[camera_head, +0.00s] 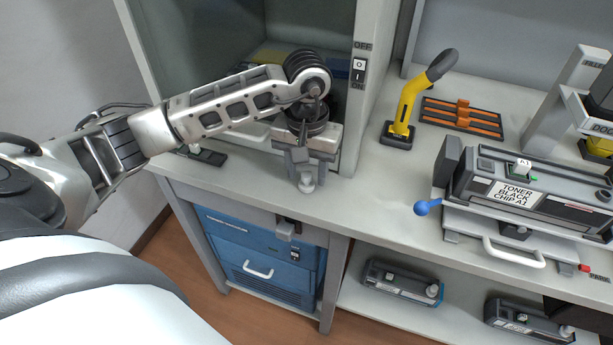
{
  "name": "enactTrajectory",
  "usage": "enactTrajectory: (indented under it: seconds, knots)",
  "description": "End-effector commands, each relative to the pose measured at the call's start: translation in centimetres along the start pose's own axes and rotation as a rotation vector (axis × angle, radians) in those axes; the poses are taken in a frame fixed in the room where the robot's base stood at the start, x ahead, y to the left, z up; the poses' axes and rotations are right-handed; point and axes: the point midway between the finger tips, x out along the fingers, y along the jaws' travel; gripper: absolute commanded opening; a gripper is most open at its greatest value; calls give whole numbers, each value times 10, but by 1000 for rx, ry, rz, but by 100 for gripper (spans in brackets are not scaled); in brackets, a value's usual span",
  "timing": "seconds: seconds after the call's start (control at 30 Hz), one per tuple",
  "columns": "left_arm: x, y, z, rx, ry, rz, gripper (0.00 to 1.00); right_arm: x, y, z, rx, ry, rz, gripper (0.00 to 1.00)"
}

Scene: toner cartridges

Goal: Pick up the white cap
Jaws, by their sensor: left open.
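A small pale cap-like piece (307,184) stands on the grey worktop (365,205) near its front edge, left of the picture's middle. I take it to be the white cap. My left gripper (304,176) points down right over it, its fingers open and close around or just behind it. I cannot tell whether the fingers touch it. The gripper hides part of the piece and the worktop behind it. My right gripper is not in view.
A grey cabinet with a power switch (359,72) stands close behind my left gripper. A black toner cartridge (520,190), a blue-knobbed lever (422,208) and a yellow tool (403,108) are to the right. Worktop between them is clear. More cartridges (400,283) lie on the lower shelf.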

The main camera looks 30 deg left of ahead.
Motion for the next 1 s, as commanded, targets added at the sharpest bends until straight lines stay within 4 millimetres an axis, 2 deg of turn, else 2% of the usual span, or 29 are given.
enactTrajectory:
  seconds: [0.17,0.2,0.33,0.37,0.77,0.87,1.0]
  knots:
    - [1,0,0,0,1,0,44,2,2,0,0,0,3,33]
    - [1,0,0,0,1,0,41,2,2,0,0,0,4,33]
    - [1,0,0,0,0,0,5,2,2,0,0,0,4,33]
    - [1,0,0,0,0,0,0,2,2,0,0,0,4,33]
    - [-3,0,-1,-1,2,1,0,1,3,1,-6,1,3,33]
    - [-11,0,-1,-1,4,0,0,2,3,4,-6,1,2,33]
    - [-33,1,-1,1,8,2,0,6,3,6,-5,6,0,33]
